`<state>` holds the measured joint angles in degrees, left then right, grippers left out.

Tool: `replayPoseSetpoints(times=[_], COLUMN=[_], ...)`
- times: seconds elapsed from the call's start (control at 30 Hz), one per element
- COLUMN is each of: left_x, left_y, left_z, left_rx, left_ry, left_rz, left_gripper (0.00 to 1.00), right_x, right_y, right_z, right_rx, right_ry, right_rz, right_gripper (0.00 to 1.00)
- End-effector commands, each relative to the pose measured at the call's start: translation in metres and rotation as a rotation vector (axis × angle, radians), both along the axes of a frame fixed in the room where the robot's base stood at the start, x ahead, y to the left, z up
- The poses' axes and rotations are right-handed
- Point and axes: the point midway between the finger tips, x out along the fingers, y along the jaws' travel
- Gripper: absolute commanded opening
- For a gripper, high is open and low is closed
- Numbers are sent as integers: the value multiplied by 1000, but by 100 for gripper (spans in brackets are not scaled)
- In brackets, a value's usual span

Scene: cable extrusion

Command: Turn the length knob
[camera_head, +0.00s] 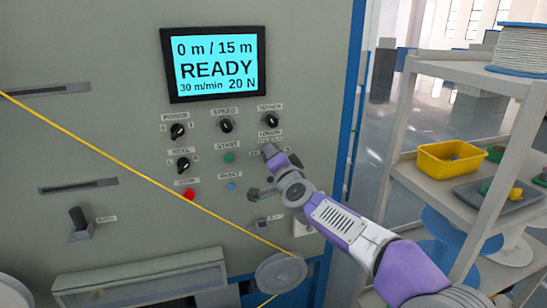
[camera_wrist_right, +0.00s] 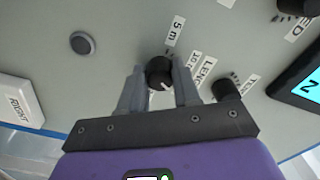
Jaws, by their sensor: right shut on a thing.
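The length knob (camera_wrist_right: 159,72) is a black round knob with a white pointer mark. It shows in the right wrist view beside a partly hidden LENGTH label and a "5 m" label. My right gripper (camera_wrist_right: 157,88) has one grey finger on each side of the knob and is shut on it. In the head view my right gripper (camera_head: 270,151) is at the panel below the LENGTH label (camera_head: 270,133) and hides the knob. The display (camera_head: 213,64) reads 0 m / 15 m, READY, 30 m/min and 20 N. My left gripper is not in view.
Nearby are the tension knob (camera_head: 271,120), speed knob (camera_head: 226,125), green start button (camera_head: 229,157), blue button (camera_head: 231,186) and red button (camera_head: 189,194). A yellow cable (camera_head: 130,174) runs diagonally to a pulley (camera_head: 281,273). A shelf (camera_head: 437,170) stands at right.

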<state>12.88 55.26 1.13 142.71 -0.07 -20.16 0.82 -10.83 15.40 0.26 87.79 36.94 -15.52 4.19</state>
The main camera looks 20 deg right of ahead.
Motion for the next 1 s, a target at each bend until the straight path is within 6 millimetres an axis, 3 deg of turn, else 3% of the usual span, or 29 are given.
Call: replayPoseSetpoints(times=[0.1,0.13,0.27,0.67,1.0], left_x=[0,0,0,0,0], left_y=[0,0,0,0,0], left_z=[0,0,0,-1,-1], left_rx=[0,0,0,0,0], left_ry=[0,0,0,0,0], left_rz=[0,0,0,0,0], left_gripper=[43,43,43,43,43], right_x=[0,0,0,-7,-57], right_y=[0,0,0,0,-2], right_z=[-1,-1,-1,0,1], right_rx=[-1,-1,-1,-2,-2], right_ry=[2,2,0,-1,-2], right_rz=[1,1,1,0,1], right_gripper=[1,36,56,57,57])
